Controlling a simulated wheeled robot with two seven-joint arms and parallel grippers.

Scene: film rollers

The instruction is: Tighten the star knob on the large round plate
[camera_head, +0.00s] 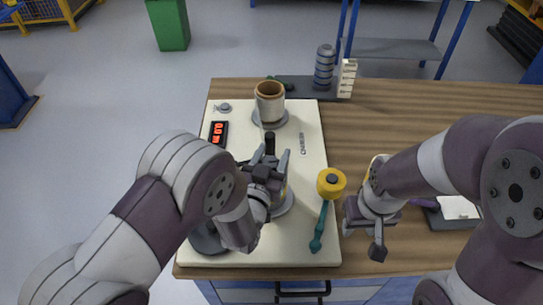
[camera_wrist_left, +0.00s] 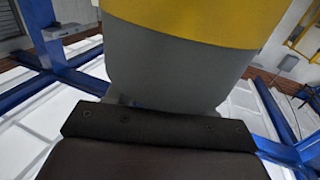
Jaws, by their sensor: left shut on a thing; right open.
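A pale round plate (camera_head: 287,204) lies on the cream board (camera_head: 305,250), partly hidden under my left gripper (camera_head: 268,168). My left gripper is shut on a grey piece with a yellow upper band (camera_wrist_left: 180,65), which fills the left wrist view. In the head view my gripper hides most of this piece. I cannot make out a star knob there. A dark upright post (camera_head: 269,141) shows just behind the gripper. My right gripper (camera_head: 363,240) is open and apart from the plate, over the wooden table right of the board.
A yellow-headed tool with a teal handle (camera_head: 321,224) lies on the board between my grippers. Behind are a brown-rimmed cup-like roller (camera_head: 270,102), a display with red digits (camera_head: 218,133) and a ribbed grey cylinder (camera_head: 324,68). The wooden table (camera_head: 420,115) is clear at back right.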

